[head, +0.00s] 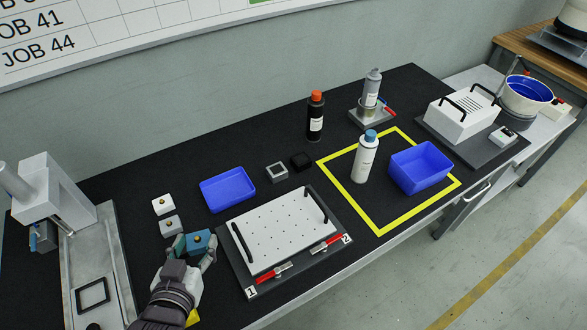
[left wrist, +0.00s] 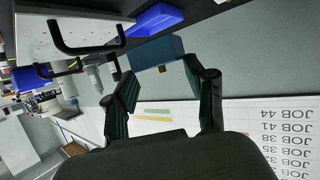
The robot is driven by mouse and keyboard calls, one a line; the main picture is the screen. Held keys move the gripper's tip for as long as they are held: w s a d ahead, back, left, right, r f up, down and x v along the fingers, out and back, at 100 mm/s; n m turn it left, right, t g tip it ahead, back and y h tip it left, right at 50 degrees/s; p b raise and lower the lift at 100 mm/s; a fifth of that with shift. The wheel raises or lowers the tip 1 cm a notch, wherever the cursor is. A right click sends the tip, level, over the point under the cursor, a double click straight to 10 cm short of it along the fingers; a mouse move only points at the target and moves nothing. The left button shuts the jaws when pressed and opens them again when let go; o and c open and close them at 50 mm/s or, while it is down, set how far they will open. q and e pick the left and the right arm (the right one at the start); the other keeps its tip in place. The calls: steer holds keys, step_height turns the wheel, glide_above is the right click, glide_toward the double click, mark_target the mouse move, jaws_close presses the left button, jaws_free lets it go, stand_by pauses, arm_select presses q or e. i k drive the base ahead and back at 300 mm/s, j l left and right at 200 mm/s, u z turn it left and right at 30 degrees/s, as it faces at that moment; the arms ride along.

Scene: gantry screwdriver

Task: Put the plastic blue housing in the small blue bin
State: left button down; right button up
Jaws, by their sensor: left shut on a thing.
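The blue housing (head: 198,241), a small block with a brass-coloured fitting on top, is at the front left of the black table. My left gripper (head: 195,248) is shut on it, one finger on each side. In the left wrist view the housing (left wrist: 157,52) sits between the fingertips (left wrist: 164,72). I cannot tell whether it touches the table. A shallow blue bin (head: 228,190) lies behind and to the right of it, empty. My right gripper is not in view.
Two pale housings (head: 163,205) stand just behind the gripper. A white perforated plate (head: 278,232) with black handles and red clamps lies to its right. A white bottle (head: 365,157) and a dark bottle (head: 316,117) stand farther right. A press (head: 52,193) is at left.

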mark_target(417, 175)
steer(key=i+l+u, duration=0.35)
steer(key=l, duration=0.7)
steer(key=l+u, duration=0.35)
steer(key=l, duration=0.65)
steer(key=l+u, duration=0.35)
steer(key=l, duration=0.75)
